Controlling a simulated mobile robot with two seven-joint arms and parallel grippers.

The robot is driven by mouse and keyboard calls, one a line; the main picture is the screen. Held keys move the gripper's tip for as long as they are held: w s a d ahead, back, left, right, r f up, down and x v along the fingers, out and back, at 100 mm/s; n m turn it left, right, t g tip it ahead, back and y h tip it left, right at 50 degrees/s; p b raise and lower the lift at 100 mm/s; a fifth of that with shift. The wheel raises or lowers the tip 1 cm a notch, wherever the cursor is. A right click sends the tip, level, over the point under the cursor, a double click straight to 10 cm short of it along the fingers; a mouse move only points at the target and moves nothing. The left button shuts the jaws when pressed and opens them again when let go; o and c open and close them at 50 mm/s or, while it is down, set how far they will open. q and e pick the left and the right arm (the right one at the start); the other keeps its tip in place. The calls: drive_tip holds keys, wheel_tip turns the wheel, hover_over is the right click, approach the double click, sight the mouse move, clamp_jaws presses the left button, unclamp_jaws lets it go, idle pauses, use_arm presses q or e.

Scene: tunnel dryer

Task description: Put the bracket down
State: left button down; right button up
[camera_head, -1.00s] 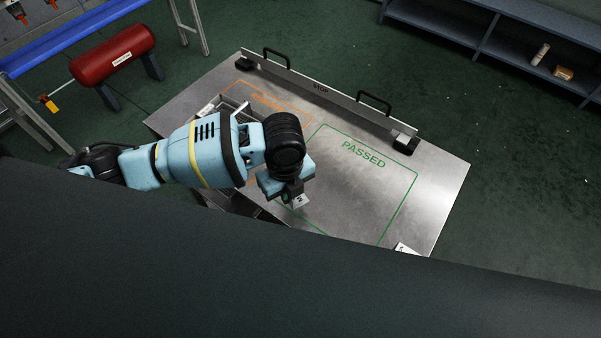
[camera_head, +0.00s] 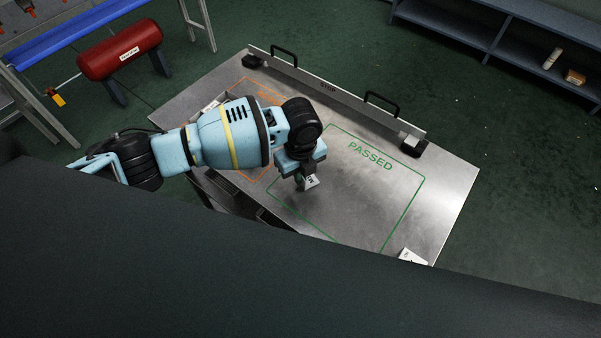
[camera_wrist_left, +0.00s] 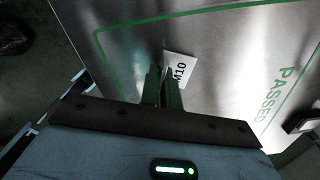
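The bracket (camera_head: 312,181) is a small pale piece marked M10. It shows at my left gripper's fingertips, over the left part of the green PASSED outline (camera_head: 408,209) on the steel table (camera_head: 452,193). In the left wrist view, the bracket (camera_wrist_left: 181,68) sits at the ends of the two dark fingers of my left gripper (camera_wrist_left: 163,82), which are close together on it. I cannot tell whether the bracket touches the table. My right gripper is in neither view.
A STOP bar (camera_head: 335,92) with two black handles runs along the table's far edge. An orange outline (camera_head: 238,82) is partly hidden behind my left arm. A white piece (camera_head: 412,256) lies at the near right edge. Most of the PASSED area is clear.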

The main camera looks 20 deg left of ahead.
use_arm(q)
drive_tip(key=shift+f, duration=0.1)
drive_tip(key=shift+f, duration=0.15)
drive_tip(key=c, duration=1.7)
unclamp_jaws()
drive_tip(key=shift+o, duration=0.3)
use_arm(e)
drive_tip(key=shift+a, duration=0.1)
